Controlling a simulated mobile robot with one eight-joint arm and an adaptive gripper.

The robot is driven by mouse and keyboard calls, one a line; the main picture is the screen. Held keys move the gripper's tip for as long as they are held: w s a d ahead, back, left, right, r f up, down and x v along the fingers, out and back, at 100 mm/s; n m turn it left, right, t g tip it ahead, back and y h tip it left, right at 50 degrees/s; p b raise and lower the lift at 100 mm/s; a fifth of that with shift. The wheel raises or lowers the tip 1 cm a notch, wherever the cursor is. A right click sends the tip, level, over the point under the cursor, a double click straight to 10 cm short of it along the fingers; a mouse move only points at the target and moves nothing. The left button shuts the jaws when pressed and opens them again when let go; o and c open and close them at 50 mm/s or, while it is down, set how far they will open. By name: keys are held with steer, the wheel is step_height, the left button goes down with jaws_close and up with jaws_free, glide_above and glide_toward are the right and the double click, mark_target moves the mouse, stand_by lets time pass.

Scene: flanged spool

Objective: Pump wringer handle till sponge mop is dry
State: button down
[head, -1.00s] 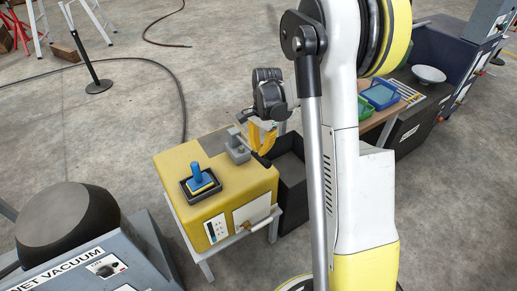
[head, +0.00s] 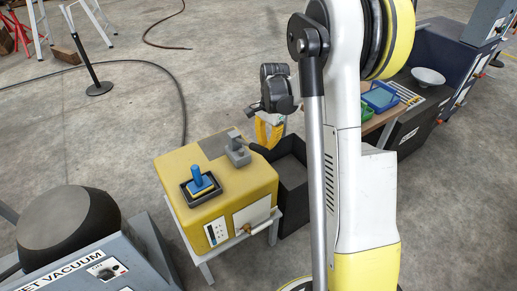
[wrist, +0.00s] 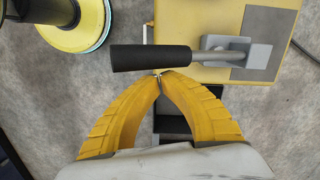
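The wringer (head: 237,152) is a grey block with a lever on top of the yellow box. Its handle has a black grip (wrist: 150,58) that sticks out past the box edge; in the head view only part of the black grip (head: 257,149) shows. My gripper (wrist: 158,74) has its yellow fingertips together, with nothing between them. In the wrist view the tips are right beside the black grip; contact cannot be told. In the head view my gripper (head: 268,143) is beside the handle's end. The blue-handled sponge mop (head: 198,181) stands upright in a black tray on the box.
The yellow box (head: 232,189) stands on a light frame. An open dark bin (head: 291,190) is beside it on the right. A wet vacuum (head: 75,250) is at lower left. A bench with green and blue trays (head: 380,96) is behind my arm.

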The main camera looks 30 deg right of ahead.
step_height(320, 180, up, 11)
steer(key=d, duration=0.1)
steer(key=shift+w+r, duration=0.15)
steer(key=shift+r, duration=0.05)
